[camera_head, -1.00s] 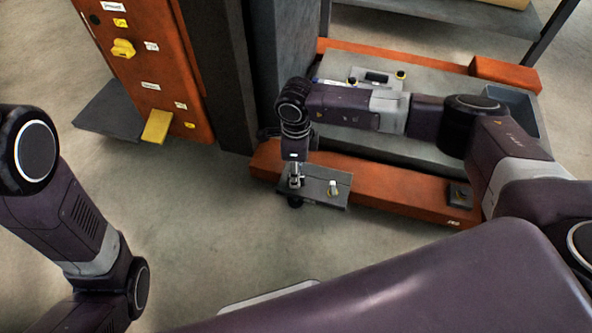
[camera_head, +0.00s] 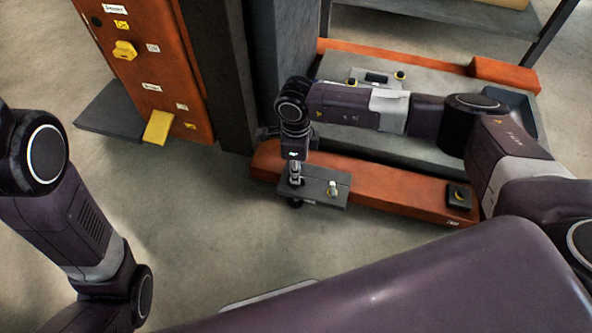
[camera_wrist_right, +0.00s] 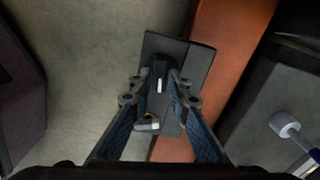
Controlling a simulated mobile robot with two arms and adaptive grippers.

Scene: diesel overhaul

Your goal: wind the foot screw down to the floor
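The foot screw (camera_wrist_right: 160,76) is a dark upright part with a small white mark, near the outer end of a dark grey plate. The plate (camera_head: 325,187) juts out from the orange beam and also shows in the right wrist view (camera_wrist_right: 195,62). A dark foot (camera_head: 296,203) shows below the plate; its gap to the floor cannot be judged. My right gripper (camera_head: 295,178) points down over the screw. In the right wrist view its fingertips (camera_wrist_right: 160,80) close in on both sides of the screw head and look shut on it. My left gripper is out of view.
The orange beam (camera_head: 400,192) runs along the grey bed (camera_head: 440,85). An orange cabinet (camera_head: 150,60) stands at left. Floor (camera_head: 220,230) before the plate is clear.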

